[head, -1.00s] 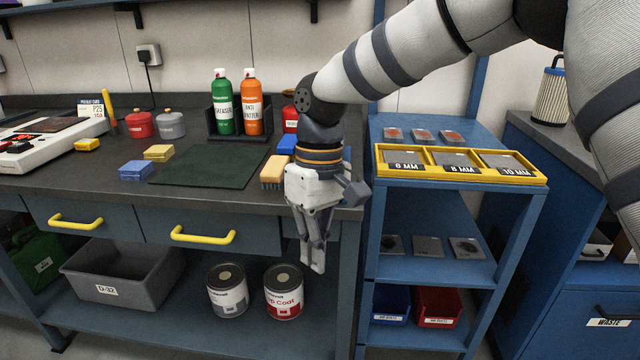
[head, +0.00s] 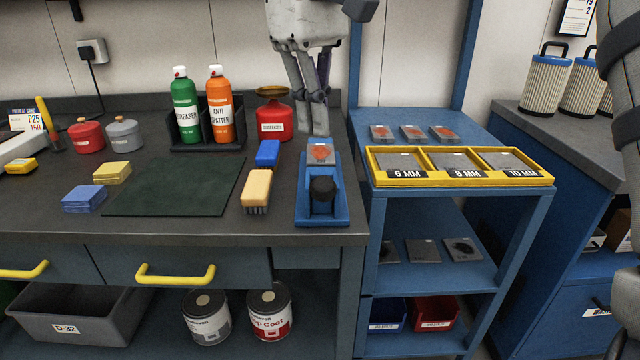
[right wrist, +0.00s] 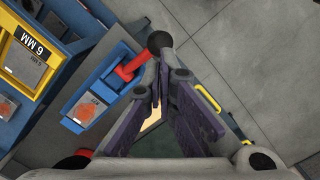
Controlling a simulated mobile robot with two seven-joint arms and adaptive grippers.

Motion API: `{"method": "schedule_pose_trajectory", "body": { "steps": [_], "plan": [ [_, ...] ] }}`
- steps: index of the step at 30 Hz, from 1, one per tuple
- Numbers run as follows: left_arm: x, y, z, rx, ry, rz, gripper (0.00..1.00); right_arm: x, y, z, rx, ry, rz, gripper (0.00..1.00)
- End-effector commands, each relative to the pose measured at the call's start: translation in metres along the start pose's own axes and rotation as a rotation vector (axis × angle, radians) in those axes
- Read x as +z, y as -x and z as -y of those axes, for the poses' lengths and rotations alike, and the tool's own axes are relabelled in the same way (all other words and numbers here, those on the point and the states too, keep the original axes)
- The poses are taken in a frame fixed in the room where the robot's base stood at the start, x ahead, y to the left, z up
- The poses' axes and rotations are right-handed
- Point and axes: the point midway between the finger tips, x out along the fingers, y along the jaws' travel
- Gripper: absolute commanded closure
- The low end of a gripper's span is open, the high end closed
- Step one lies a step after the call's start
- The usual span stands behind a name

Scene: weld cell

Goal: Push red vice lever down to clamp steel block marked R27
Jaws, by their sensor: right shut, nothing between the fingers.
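The blue vice (head: 337,212) stands at the right front corner of the dark workbench. Its black lever knob (head: 323,189) faces me and hides the red arm in the head view. In the right wrist view the red lever (right wrist: 128,69) sticks out from the vice, ending in the knob (right wrist: 160,41). A steel block (head: 320,153) with an orange-red patch sits at the vice's far end; its label (right wrist: 88,106) is too small to read. My right gripper (head: 319,132) is shut and empty, pointing down above the block's end. Its fingertips (right wrist: 160,88) appear near the knob, apparently not touching.
A blue shelf with a yellow tray (head: 460,181) stands to the right.

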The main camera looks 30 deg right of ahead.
Motion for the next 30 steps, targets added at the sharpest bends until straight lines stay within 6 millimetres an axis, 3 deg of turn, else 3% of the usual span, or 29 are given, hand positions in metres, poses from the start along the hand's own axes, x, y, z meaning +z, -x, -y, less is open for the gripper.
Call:
{"method": "schedule_pose_trajectory", "body": {
  "steps": [18, 30],
  "plan": [
    [0.000, 0.000, 0.000, 0.000, 0.000, -0.001, 0.60, 0.000, -0.066, 0.000, -0.001, 0.001, 0.002, 1.00],
    [0.000, -0.001, 0.000, 0.000, 0.000, 0.000, 0.60, -0.001, -0.072, 0.000, 0.000, 0.000, 0.001, 1.00]
  ]
}}
